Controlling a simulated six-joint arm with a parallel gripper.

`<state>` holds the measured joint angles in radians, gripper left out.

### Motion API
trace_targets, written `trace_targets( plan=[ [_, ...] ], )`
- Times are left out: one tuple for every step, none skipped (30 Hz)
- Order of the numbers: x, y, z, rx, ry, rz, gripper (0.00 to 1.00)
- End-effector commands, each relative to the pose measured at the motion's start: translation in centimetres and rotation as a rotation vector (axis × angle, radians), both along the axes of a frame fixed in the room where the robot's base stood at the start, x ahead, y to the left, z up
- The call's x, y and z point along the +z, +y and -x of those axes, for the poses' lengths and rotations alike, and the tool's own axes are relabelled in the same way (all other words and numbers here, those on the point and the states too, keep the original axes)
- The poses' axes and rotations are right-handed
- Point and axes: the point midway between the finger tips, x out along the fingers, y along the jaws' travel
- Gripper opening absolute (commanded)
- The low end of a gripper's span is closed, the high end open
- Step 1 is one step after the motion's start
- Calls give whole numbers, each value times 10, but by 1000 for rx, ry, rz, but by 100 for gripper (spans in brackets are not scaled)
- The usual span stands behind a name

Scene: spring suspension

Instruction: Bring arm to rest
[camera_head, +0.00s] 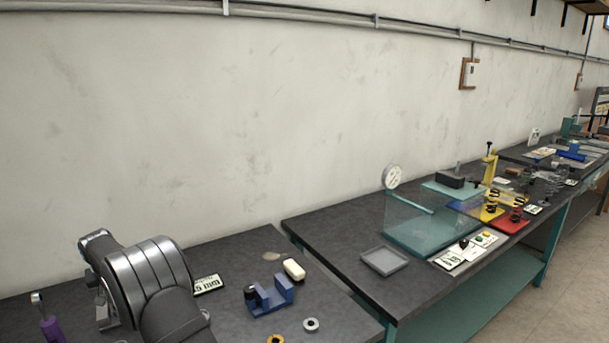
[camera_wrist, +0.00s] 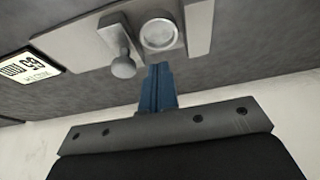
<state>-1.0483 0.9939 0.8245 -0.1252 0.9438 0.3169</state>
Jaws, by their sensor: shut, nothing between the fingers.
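I cannot tell whether the fingertips touch the plate. In the camera_head view my grey arm fills the lower left, and the gripper itself is hidden.
The right bench holds a grey tray (camera_head: 385,261) and a dial gauge (camera_head: 392,177). A wall stands behind.

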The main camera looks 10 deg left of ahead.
Motion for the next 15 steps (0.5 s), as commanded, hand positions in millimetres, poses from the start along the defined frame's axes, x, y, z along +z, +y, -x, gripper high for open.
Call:
trace_targets(
  plan=[
    [-10,0,0,0,0,0,0],
    [-16,0,0,0,1,1,0],
    [-24,0,0,0,0,0,0],
    [-30,0,0,0,0,0,0],
    [-36,0,0,0,0,0,0],
    [-44,0,0,0,-1,-1,0],
    [-41,-6,-7,-3,-1,-3,0],
    [-41,-3,-3,0,-1,-3,0],
    [-42,6,6,4,-2,-2,0],
    [-40,9,9,4,-2,-3,0],
    [-31,7,6,0,-2,-5,0],
    [-23,6,5,-1,-3,-4,0],
    [-18,6,5,-1,-3,-4,0],
    [-14,6,5,-1,-3,-4,0],
    [-9,6,5,-1,-2,-4,0]
  ],
)
